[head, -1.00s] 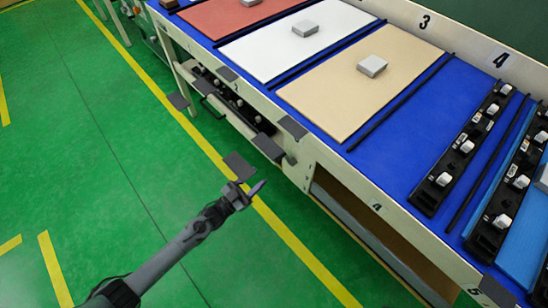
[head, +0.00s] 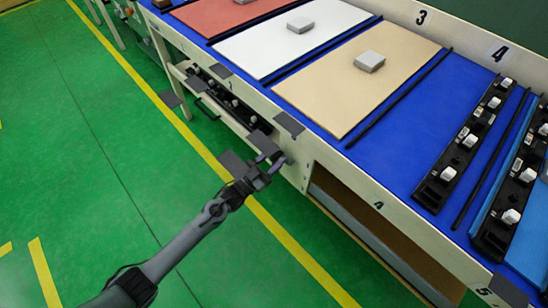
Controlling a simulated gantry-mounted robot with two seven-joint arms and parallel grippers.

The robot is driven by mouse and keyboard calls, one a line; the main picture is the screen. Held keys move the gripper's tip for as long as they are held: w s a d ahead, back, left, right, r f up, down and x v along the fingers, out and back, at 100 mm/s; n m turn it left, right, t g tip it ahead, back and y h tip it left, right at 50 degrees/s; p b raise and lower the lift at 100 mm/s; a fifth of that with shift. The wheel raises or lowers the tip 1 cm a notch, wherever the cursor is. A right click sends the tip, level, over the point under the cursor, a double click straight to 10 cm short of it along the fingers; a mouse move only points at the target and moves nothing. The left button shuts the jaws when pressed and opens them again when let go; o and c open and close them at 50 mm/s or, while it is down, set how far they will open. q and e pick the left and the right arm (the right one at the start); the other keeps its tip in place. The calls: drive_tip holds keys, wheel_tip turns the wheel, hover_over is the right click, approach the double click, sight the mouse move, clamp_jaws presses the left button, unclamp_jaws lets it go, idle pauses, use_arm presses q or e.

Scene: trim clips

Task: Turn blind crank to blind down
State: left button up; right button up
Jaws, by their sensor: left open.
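My left gripper (head: 273,163) reaches in from the lower left over the green floor. Its two dark fingers are apart and empty, pointing at the bench's front edge. A small grey knob-like part (head: 289,160) sits on the bench front just beyond the fingertips. I cannot tell whether it is the blind crank or whether the fingers touch it. No blind can be made out for certain. My right gripper is not in view.
A long bench (head: 375,203) with a blue top runs diagonally. It carries coloured panels with grey blocks, and black strips with white clips (head: 465,140). Dark flat plates (head: 289,123) stick out along its front. An open shelf (head: 340,205) lies below. The green floor is clear.

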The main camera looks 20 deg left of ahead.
use_arm(q)
drive_tip(key=shift+c, duration=0.4)
clamp_jaws()
drive_tip(key=shift+s+m+g+h, duration=0.1)
drive_tip(key=shift+m+g+h, duration=0.2)
drive_tip(key=shift+m, duration=0.3)
drive_tip(key=m, duration=0.1)
drive_tip(key=m+h, duration=0.1)
drive_tip(key=m+g+p, duration=0.1)
drive_tip(key=shift+s+d+r+m+h, duration=0.15)
drive_tip(key=shift+d+r+m+h, duration=0.15)
drive_tip(key=shift+d+r, duration=0.05)
drive_tip(key=m, duration=0.1)
drive_tip(key=m+g+p, duration=0.1)
drive_tip(key=m, duration=0.1)
drive_tip(key=shift+s+d+r+m+g+h, duration=0.2)
drive_tip(key=shift+d+m+g+h, duration=0.1)
drive_tip(key=shift+d+h, duration=0.1)
drive_tip(key=m, duration=0.1)
drive_tip(key=d+m+g+p, duration=0.1)
drive_tip(key=m, duration=0.1)
drive_tip(key=shift+s, duration=0.2)
drive_tip(key=shift+s+d+m+g+p, duration=0.1)
drive_tip(key=shift+m+g+p, duration=0.25)
drive_tip(key=shift+m, duration=0.25)
